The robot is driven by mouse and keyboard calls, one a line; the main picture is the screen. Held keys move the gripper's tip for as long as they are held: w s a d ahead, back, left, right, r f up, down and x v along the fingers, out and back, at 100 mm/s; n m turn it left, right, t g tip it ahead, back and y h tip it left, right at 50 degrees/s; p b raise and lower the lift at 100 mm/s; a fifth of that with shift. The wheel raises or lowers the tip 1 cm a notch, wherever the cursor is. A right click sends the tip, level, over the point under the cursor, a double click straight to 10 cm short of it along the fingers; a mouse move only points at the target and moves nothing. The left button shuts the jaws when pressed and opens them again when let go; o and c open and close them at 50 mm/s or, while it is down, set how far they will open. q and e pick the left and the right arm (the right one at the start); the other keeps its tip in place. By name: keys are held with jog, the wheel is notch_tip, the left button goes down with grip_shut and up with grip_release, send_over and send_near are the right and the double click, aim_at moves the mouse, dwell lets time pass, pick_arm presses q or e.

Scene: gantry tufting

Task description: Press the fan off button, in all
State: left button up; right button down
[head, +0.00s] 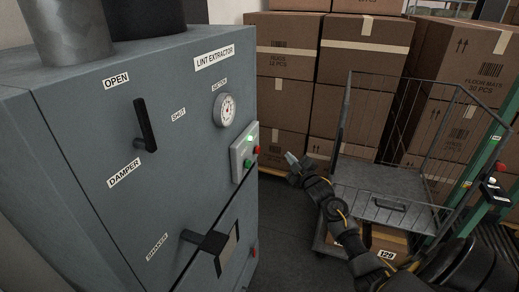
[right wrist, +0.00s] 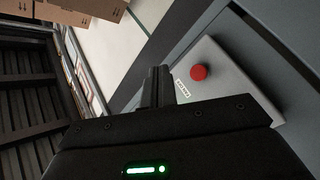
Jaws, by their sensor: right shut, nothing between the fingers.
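The grey lint extractor cabinet (head: 85,100) fills the left of the head view. A light grey button box (head: 238,155) is on its right edge, with a lit green lamp (head: 250,138), a red button (head: 257,150) and a green button (head: 248,163). The red button also shows in the right wrist view (right wrist: 199,72), on the pale box face. My right gripper (head: 291,158) is shut and empty, to the right of the box and apart from the red button. In the right wrist view its fingers (right wrist: 158,75) are left of the red button. My left gripper is not in view.
The cabinet front has a black damper lever (head: 146,125), a round gauge (head: 225,109) and a black shaker handle (head: 212,241). Stacked cardboard boxes (head: 283,65) stand behind. A wire-sided cart (head: 385,190) stands right of my right arm. Dark floor (head: 284,215) lies between cabinet and cart.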

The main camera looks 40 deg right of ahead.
aim_at(258, 150)
jog(key=shift+w+a, duration=0.1)
jog(key=w+a+b, duration=0.3)
jog(key=w+a, duration=0.2)
jog(key=w, duration=0.2)
dwell(0.5)
jog(key=shift+w, duration=0.1)
dwell(1.9)
jog(key=shift+w+a+f, duration=0.1)
jog(key=shift+w+a, duration=0.1)
jog(key=shift+w, duration=0.05)
jog(key=shift+w+a, duration=0.3)
jog(key=shift+w, duration=0.1)
dwell(0.9)
dwell(0.3)
jog(key=shift+s+d+p, duration=0.3)
jog(key=shift+s+d, duration=0.25)
jog(key=shift+s, duration=0.25)
